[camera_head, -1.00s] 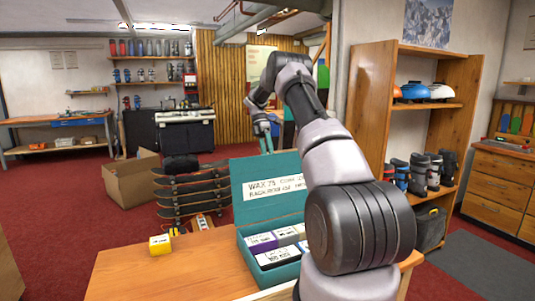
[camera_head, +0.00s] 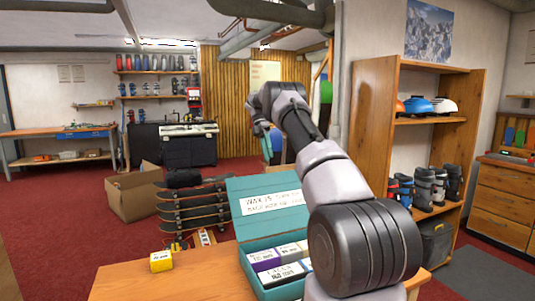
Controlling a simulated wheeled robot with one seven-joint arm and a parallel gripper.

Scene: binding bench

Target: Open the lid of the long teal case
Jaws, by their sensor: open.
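The long teal case (camera_head: 246,268) stands on the wooden bench, partly hidden behind my arm on its right. Its teal lid (camera_head: 262,226) stands raised at the back, with a white lettered label on its inner face. The inside of the case shows, holding several small labelled boxes (camera_head: 263,261). My gripper (camera_head: 269,146) is open, small in the picture, above and beyond the raised lid and apart from it in the picture. Its fingers point down and nothing shows between them.
Beyond are a stack of skateboards (camera_head: 190,212) and a cardboard box (camera_head: 132,194) on red carpet. A wooden shelf (camera_head: 372,130) stands at right.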

